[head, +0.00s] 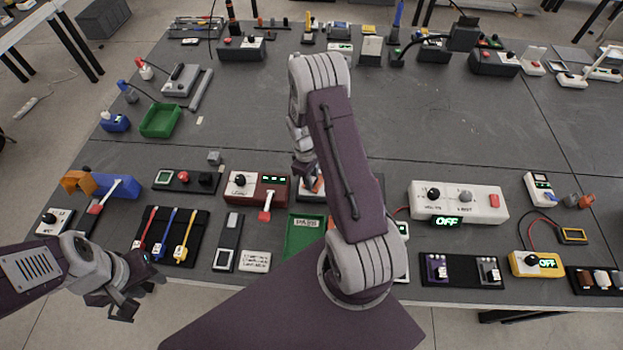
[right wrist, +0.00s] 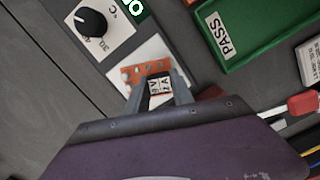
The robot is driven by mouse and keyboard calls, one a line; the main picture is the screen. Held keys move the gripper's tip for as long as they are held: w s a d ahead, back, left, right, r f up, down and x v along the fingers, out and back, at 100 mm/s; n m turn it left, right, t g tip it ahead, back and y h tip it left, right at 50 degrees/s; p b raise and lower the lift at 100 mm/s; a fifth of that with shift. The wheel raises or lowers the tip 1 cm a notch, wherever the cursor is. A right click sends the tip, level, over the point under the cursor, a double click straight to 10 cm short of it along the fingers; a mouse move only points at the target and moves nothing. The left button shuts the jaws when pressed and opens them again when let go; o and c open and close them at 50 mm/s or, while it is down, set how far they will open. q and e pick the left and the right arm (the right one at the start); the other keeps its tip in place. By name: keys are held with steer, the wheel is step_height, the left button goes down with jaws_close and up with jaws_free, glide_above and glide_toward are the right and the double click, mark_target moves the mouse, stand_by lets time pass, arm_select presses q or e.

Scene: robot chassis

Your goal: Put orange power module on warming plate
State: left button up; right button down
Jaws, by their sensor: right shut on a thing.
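The orange power module (right wrist: 150,68) has a printed label and sits between the fingers of my right gripper (right wrist: 157,88) in the right wrist view. My right gripper is shut on it. Behind the module is the pale plate surface of the warming plate (right wrist: 122,75), whose black dial and °C scale lie beside it. I cannot tell whether the module touches the plate. In the head view the warming plate (head: 306,195) is mostly hidden by my right arm, with a bit of orange showing there. My left gripper (head: 138,297) is open and empty off the table's front edge.
A green PASS tray (head: 303,232) lies in front of the warming plate. A dark red box with a dial (head: 240,184) stands to its left, and a white power supply (head: 458,203) to its right. The middle of the table is clear.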

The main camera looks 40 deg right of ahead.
steer(key=c, duration=1.1)
jaws_free()
step_height(320, 180, up, 12)
steer(key=w, duration=0.1)
steer(key=s+a+r+m+t, duration=0.1)
steer(key=s+a+r+m, duration=0.1)
steer(key=s+a, duration=0.3)
steer(key=s+a+r+m+t, duration=0.1)
steer(key=s+a+r+m, duration=0.1)
steer(key=s+a+m, duration=0.2)
steer(key=s+a, duration=0.2)
steer(key=a, duration=0.2)
steer(key=shift+s+a+r+y, duration=0.2)
steer(key=shift+a+y, duration=0.15)
steer(key=shift+y, duration=0.05)
